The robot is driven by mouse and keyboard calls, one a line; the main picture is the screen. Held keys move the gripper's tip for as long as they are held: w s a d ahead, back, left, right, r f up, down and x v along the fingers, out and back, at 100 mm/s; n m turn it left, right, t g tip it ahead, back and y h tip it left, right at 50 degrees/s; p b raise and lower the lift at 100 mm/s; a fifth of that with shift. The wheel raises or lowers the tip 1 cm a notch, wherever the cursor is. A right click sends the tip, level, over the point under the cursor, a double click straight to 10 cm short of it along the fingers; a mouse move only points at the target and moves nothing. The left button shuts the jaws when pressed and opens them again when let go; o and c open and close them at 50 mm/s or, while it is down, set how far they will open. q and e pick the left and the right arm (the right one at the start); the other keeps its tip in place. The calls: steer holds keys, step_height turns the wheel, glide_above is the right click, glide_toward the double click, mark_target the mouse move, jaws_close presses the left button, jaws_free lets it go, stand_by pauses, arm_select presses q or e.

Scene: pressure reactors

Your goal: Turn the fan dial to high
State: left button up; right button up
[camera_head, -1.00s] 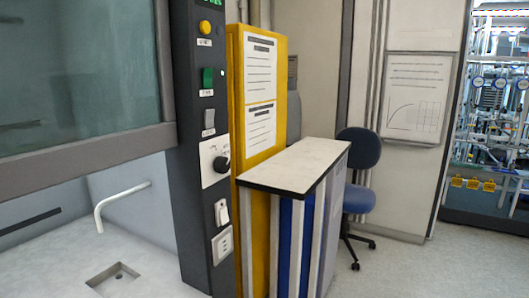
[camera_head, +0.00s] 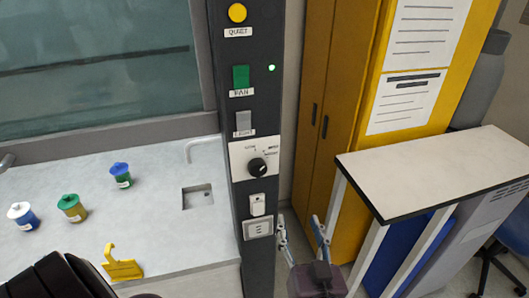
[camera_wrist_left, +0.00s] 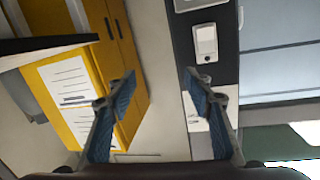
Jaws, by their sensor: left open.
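The fan dial (camera_head: 257,168) is a black round knob on a white plate with small marks around it, on the dark control column. The mark it points at is too small to read. A green switch (camera_head: 241,77) labelled FAN sits above it. My left gripper (camera_head: 300,222) is open and empty, below and right of the dial, apart from the column. In the left wrist view the open fingers (camera_wrist_left: 158,76) point at the gap between the yellow cabinet and the column. The right finger partly covers the white dial plate (camera_wrist_left: 190,108), and the knob is hidden there. My right gripper is out of view.
A white switch (camera_head: 257,204) and a socket (camera_head: 258,228) sit under the dial. A white-topped bench (camera_head: 440,170) stands close to my gripper's right, before the yellow cabinet (camera_head: 340,90). At left, the fume hood worktop (camera_head: 150,220) holds several small containers and a yellow holder (camera_head: 122,265).

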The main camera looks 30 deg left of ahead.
mark_target(259, 171)
arm_select(q)
steer(key=s+a+r+n+g+y+p, duration=0.1)
steer(key=s+a+r+n, duration=0.15)
steer(key=r, duration=0.35)
steer(key=s+a+r+n+y+p, duration=0.1)
steer(key=s+a+r+n+y, duration=0.15)
steer(key=r, duration=0.25)
steer(key=shift+n+h, duration=0.35)
steer(key=shift+n, duration=0.15)
steer(key=p+x, duration=0.3)
steer(key=x, duration=0.2)
steer(key=shift+w+a+r, duration=0.1)
steer(key=shift+w+a, duration=0.05)
steer(key=shift+w, duration=0.05)
steer(key=shift+w+a+p, duration=0.25)
steer(key=shift+a+p, duration=0.1)
steer(key=shift+a, duration=0.05)
arm_select(e)
step_height(259, 171, up, 7)
steer(key=shift+s+a, duration=0.2)
steer(key=shift+a, duration=0.1)
arm_select(q)
steer(key=shift+d, duration=0.1)
steer(key=shift+c, duration=0.2)
arm_select(e)
steer(key=shift+f, duration=0.1)
